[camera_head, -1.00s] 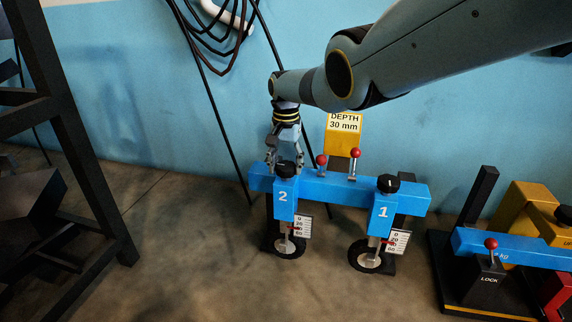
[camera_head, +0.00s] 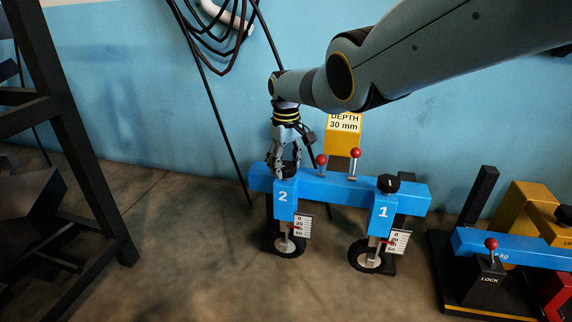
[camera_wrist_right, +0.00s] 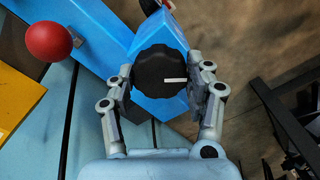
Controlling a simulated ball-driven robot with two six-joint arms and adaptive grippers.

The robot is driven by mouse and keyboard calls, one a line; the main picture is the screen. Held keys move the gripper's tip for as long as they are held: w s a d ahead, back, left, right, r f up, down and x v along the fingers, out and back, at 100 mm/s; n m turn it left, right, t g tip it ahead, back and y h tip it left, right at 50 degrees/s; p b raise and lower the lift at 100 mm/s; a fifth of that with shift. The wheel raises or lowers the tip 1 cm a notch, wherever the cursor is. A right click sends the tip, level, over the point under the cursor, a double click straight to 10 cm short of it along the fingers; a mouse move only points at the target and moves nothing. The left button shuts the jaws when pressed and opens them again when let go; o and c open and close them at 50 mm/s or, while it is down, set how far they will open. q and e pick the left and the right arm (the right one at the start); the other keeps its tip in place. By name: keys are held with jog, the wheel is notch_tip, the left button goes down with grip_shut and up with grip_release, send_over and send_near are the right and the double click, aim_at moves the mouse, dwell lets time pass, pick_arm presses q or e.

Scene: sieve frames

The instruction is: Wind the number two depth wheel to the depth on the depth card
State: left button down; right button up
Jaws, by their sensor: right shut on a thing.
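The number two depth wheel unit (camera_head: 284,207) is a blue post marked 2 on a blue beam, with a scale plate (camera_head: 302,226) and a small wheel (camera_head: 290,247) below. My right gripper (camera_head: 285,172) is over its top, shut on the black knob. In the right wrist view the gripper's fingers stand on both sides of the black knob (camera_wrist_right: 160,72), whose white line points right. The yellow depth card (camera_head: 345,123) behind the beam reads DEPTH 30 mm. The pointer's exact reading on the scale is too small to tell. My left gripper is not in view.
The number one unit (camera_head: 381,212) with its black knob (camera_head: 388,184) stands to the right on the same beam. Two red-ball levers (camera_head: 355,154) rise between the units. A LOCK stand (camera_head: 489,275) is at the right, a dark frame (camera_head: 85,170) at the left.

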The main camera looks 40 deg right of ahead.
aim_at(286, 165)
jog(key=n, duration=0.4)
jog(key=shift+n, duration=1.7)
jog(key=o, duration=1.2)
jog(key=shift+r, duration=0.1)
notch_tip(286, 165, up, 12)
jog(key=shift+f, duration=0.1)
